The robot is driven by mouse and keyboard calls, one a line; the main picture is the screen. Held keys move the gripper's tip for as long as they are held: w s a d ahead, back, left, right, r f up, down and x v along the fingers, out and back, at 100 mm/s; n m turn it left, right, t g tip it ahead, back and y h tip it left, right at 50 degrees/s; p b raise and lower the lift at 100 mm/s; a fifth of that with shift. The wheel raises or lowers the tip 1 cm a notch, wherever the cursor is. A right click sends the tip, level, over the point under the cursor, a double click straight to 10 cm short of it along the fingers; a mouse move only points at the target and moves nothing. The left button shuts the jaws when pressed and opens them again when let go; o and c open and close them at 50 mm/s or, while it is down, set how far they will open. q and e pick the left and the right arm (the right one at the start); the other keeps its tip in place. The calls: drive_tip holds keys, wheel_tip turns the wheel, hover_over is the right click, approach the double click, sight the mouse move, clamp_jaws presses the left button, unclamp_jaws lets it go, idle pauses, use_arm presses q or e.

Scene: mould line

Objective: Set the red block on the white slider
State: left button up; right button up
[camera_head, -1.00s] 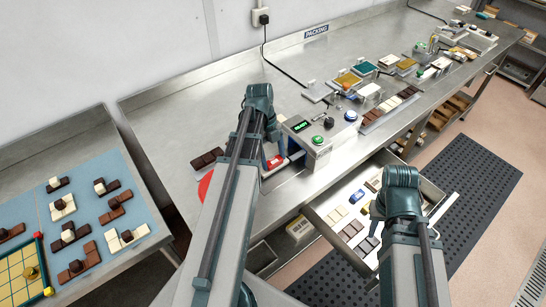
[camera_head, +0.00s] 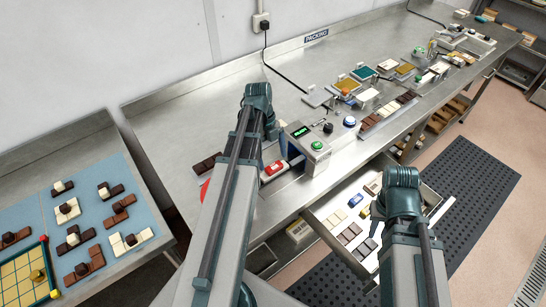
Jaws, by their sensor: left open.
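The red block (camera_head: 274,168) is at the left side of the grey control box (camera_head: 308,148), just right of my left arm. A pale edge shows around it, perhaps the white slider, but I cannot tell whether the block rests on it. My left gripper (camera_head: 262,160) is mostly hidden by its own arm. A small blue part of it shows close beside the red block, and it is open. My right arm reaches over the open drawer (camera_head: 312,220) and its gripper is hidden behind the arm.
The control box has a green display and a green button (camera_head: 317,145), with a blue button (camera_head: 349,121) nearby. Chocolate bars (camera_head: 205,166) lie left of my left arm. The drawer holds several small bars and a blue item (camera_head: 355,200).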

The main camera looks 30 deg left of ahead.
use_arm(q)
drive_tip(key=p+v, duration=0.9)
drive_tip(key=v, duration=0.2)
drive_tip(key=shift+p, duration=0.35)
use_arm(e)
wheel_tip(320, 180, up, 11)
drive_tip(key=shift+f, duration=0.2)
use_arm(q)
drive_tip(key=shift+d, duration=0.1)
drive_tip(key=s+d+f+n+y+b, duration=0.1)
drive_tip(key=s+d+f+n+b, duration=0.2)
drive_tip(key=d+n, duration=0.3)
drive_tip(key=s+d+f+n+y+b, duration=0.1)
drive_tip(key=s+d+f+n+b, duration=0.2)
drive_tip(key=d, duration=1)
drive_tip(key=s+d+f+n+t+y+b, duration=0.1)
drive_tip(key=s+d+f+n+y+b, duration=0.1)
drive_tip(key=d+n, duration=0.7)
wheel_tip(320, 180, down, 2)
drive_tip(key=shift+s+d+f+n+b, duration=0.2)
drive_tip(key=shift+s+d+n+b, duration=0.2)
drive_tip(key=shift+s+b, duration=0.4)
use_arm(e)
wheel_tip(320, 180, down, 10)
use_arm(q)
drive_tip(key=shift+w, duration=0.1)
use_arm(e)
drive_tip(key=shift+r, duration=0.1)
